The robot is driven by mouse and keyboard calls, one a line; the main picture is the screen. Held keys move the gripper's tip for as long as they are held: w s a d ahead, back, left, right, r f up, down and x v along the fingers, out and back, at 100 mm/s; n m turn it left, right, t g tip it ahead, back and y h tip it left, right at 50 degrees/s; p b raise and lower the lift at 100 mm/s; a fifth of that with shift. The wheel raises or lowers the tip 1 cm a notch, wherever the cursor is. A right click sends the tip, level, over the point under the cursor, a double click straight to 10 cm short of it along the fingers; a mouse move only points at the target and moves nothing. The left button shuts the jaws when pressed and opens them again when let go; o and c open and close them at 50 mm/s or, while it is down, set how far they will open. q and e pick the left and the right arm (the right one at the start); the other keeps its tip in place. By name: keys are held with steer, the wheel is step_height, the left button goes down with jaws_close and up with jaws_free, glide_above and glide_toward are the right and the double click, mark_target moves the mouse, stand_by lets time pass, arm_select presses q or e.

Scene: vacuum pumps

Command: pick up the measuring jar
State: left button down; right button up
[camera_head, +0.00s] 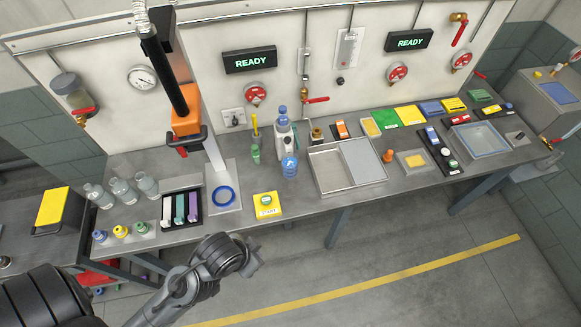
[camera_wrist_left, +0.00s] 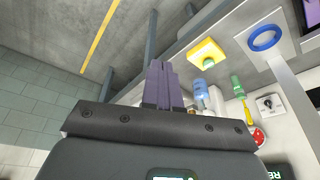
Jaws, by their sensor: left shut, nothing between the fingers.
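Three clear glass vessels stand at the left end of the bench in the head view: a left one (camera_head: 98,195), a middle one (camera_head: 123,191) and a wide-mouthed one (camera_head: 147,184). A blue-tinted clear container (camera_head: 289,167) stands mid-bench. I cannot tell which of these is the measuring jar. My left gripper (camera_head: 253,262) is in front of the bench's front edge, apart from all of them. In the left wrist view its fingers (camera_wrist_left: 162,82) are shut together and empty. My right gripper is not in view.
The bench (camera_head: 325,202) holds a yellow block (camera_head: 268,211), a blue ring (camera_head: 223,196), a black tray with coloured bars (camera_head: 166,222), a white bottle (camera_head: 282,130), a green bottle (camera_head: 255,152) and a metal tray (camera_head: 318,180). An orange-headed stand (camera_head: 187,123) rises at the left. The floor in front is clear.

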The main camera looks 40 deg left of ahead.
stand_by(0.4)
arm_select(q)
steer(key=c, duration=1.5)
jaws_free()
steer(key=shift+c, duration=0.2)
steer(key=o, duration=1.5)
steer(key=shift+o, duration=0.2)
steer(key=shift+w, duration=0.1)
